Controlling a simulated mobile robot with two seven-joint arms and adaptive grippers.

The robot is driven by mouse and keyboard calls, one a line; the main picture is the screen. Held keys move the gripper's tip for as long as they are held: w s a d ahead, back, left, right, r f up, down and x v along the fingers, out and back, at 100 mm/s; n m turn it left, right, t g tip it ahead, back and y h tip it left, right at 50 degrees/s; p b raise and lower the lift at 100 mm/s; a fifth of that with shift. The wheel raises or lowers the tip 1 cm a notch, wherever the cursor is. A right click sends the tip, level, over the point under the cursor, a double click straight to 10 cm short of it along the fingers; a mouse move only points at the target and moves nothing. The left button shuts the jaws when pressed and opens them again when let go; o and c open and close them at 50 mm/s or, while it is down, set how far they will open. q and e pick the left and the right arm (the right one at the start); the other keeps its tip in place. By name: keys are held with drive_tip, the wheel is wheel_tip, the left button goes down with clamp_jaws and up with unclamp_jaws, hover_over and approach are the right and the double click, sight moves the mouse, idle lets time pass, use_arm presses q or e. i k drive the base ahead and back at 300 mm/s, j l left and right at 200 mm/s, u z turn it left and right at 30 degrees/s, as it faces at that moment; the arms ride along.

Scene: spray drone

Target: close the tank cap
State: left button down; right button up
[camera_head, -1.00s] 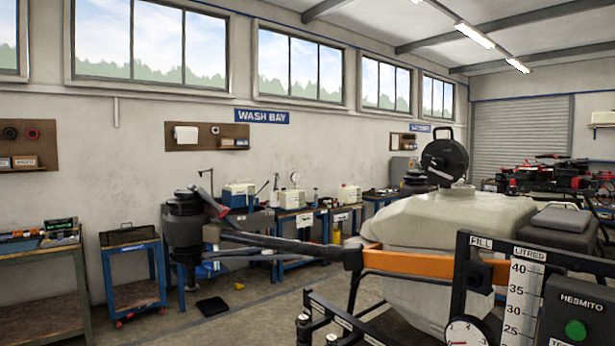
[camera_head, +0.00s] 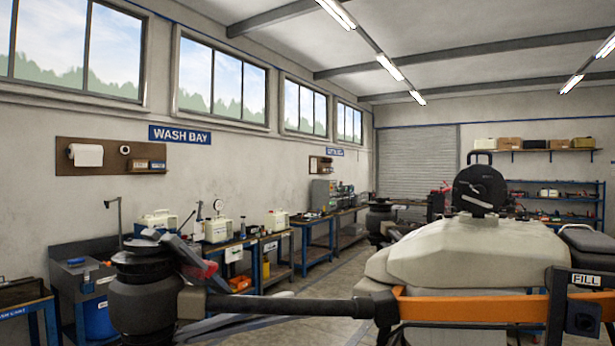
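The spray drone's tank (camera_head: 480,255) is a large off-white body at the right of the head view. Its black round tank cap (camera_head: 480,188) stands raised on edge above the filler neck, with its flat face towards me and a handle loop at the top. The cap is open. The neck opening itself is hidden from this angle. An orange and black drone arm (camera_head: 460,308) runs in front of the tank. Neither of my grippers is in view.
A drone motor (camera_head: 145,290) with a folded propeller is at lower left, joined by a black boom (camera_head: 290,307) crossing low in front. Workbenches (camera_head: 305,240) with containers line the left wall. A roller door (camera_head: 418,165) and shelves (camera_head: 560,195) are at the back.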

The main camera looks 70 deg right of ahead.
sight(486, 175)
drive_tip(key=i+z, duration=0.2)
drive_tip(key=z, duration=1.4)
